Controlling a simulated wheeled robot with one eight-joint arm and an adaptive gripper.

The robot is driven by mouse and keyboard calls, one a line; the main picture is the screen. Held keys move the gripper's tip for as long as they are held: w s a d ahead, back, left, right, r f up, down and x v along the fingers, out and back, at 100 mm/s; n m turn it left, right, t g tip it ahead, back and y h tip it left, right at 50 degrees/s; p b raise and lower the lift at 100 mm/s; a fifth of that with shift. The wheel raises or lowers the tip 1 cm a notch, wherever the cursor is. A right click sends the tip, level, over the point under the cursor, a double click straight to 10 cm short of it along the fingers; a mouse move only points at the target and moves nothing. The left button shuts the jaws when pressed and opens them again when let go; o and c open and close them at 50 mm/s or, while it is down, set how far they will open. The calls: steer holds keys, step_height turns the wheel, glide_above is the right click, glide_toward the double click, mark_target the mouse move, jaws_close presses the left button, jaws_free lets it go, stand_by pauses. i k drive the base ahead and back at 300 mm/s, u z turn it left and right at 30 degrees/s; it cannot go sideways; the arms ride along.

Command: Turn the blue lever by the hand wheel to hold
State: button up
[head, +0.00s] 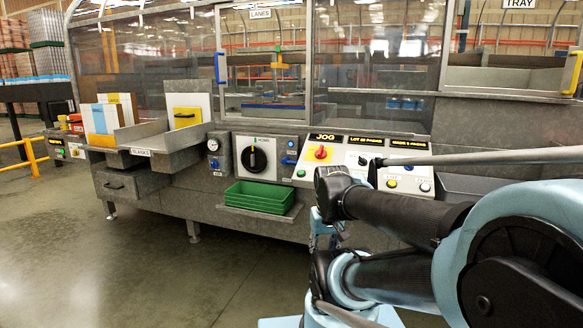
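The round black hand wheel (254,158) sits on a white panel at the front of the grey machine. Just right of it, a small blue lever (289,161) is mounted on a narrow grey plate. It looks roughly level, but its markings are too small to read. Another small blue handle (214,163) sits left of the wheel, below a round gauge (213,145). My arm fills the lower right, with its links well to the right of the lever and apart from it. I cannot make out my gripper's fingers.
A green tray (259,197) sits on a shelf below the wheel. A control panel with a red knob on yellow (320,153) lies right of the lever. The floor at front left is clear.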

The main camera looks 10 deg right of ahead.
mark_target(285, 162)
steer(key=k, duration=1.3)
steer(key=u, duration=0.4)
steer(key=i, duration=2.05)
steer(key=z, duration=0.15)
